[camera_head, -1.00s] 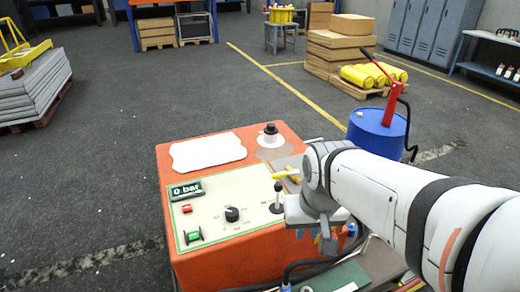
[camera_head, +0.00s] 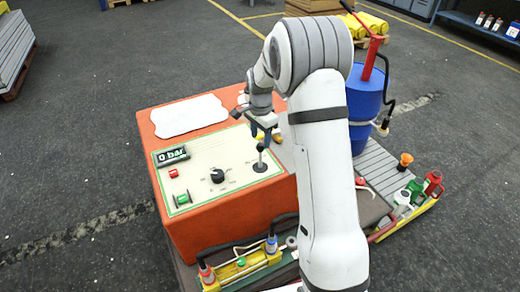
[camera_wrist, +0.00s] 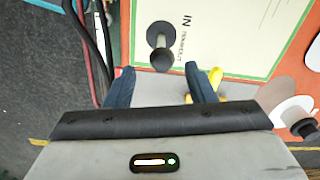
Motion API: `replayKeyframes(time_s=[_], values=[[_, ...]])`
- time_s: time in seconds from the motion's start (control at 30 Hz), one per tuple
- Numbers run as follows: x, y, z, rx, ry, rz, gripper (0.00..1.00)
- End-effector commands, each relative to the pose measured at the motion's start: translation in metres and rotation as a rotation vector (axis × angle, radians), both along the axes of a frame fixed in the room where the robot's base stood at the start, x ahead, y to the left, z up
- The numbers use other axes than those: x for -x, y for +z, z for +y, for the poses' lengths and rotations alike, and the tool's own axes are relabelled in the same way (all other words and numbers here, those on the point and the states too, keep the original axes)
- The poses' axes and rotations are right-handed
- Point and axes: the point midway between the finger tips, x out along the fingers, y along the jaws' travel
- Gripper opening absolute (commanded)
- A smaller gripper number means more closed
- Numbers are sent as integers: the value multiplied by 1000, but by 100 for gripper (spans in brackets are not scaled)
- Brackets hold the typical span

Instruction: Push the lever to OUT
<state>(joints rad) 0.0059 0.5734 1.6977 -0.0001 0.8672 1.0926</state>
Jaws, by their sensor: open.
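The lever (camera_head: 261,156) is a short stick with a dark knob on a round dark base, at the right side of the pale control panel (camera_head: 235,182) on the orange box. In the wrist view the lever (camera_wrist: 160,42) stands just beyond my fingertips, roughly centred between them, with the word IN beside it. My gripper (camera_head: 264,133) is above and just behind the lever in the head view. In the wrist view my gripper (camera_wrist: 161,78) has its two blue fingers spread apart, with nothing held between them.
A yellow handle (camera_wrist: 222,80) is close to the right finger in the wrist view. The panel also has a black dial (camera_head: 217,176), a red button (camera_head: 173,173) and a display (camera_head: 172,155) reading 0 bar. A blue drum (camera_head: 366,105) stands behind my arm.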

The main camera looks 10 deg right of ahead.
Motion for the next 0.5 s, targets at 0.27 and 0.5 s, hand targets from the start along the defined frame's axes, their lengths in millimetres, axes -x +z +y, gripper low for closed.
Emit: replayKeyframes(time_s=[0.27, 0.5], values=[[-3, -29, 0, 0, -21, 8, 50], [-3, -66, -1, 0, -21, 8, 50]])
